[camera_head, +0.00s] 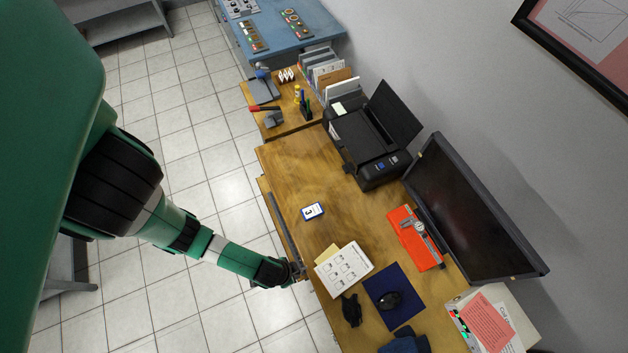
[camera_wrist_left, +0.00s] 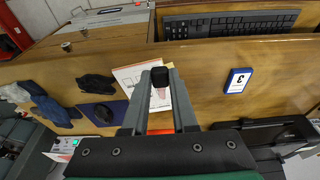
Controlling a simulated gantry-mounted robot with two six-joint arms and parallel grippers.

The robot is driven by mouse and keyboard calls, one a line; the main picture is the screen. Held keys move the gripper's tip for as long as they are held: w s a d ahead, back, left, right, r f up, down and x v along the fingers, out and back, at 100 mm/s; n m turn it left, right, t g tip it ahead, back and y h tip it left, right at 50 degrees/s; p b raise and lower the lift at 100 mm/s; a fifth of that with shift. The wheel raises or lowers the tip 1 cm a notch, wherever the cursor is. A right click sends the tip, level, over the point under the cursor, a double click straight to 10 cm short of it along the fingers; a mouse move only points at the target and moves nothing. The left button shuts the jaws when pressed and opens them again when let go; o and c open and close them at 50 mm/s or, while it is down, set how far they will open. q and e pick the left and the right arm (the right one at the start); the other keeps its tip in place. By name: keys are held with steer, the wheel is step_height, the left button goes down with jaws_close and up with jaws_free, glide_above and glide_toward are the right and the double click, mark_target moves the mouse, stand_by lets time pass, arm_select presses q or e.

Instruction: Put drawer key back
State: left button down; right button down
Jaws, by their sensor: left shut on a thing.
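My left gripper (camera_head: 298,271) is at the front edge of the wooden desk (camera_head: 290,175). In the left wrist view its fingers (camera_wrist_left: 161,76) are shut on a small black piece (camera_wrist_left: 160,75) between the tips. This looks like the drawer key's head; its shaft is hidden. A drawer (camera_wrist_left: 125,21) with papers and small items stands open at the upper left of the wrist view. Small round metal fittings (camera_wrist_left: 67,46) show near it; I cannot tell which is a lock. My right gripper is not in view.
An open compartment holds a black keyboard (camera_wrist_left: 230,23). On the desk are a blue-edged card (camera_head: 312,211), a printed sheet (camera_head: 343,269), a mouse (camera_head: 390,300) on a mat, a caliper on a red case (camera_head: 408,240), a printer (camera_head: 372,145) and a monitor (camera_head: 470,205).

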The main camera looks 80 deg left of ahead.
arm_select(q)
steer(key=w+a+f+b, duration=0.4)
steer(key=w+a+b, duration=0.1)
steer(key=a, duration=0.3)
steer(key=b, duration=0.5)
glide_above(314, 244)
steer(key=s+d, duration=0.1)
step_height(314, 244, down, 5)
steer(key=shift+s+d, duration=0.1)
steer(key=shift+s, duration=0.05)
steer(key=shift+a, duration=0.2)
steer(key=b+x, duration=0.1)
steer(key=x, duration=0.1)
steer(key=b+x, duration=0.1)
steer(key=shift+a+f, duration=0.25)
steer(key=shift+f, duration=0.3)
steer(key=shift+f+b, duration=0.55)
steer(key=shift+f, duration=0.1)
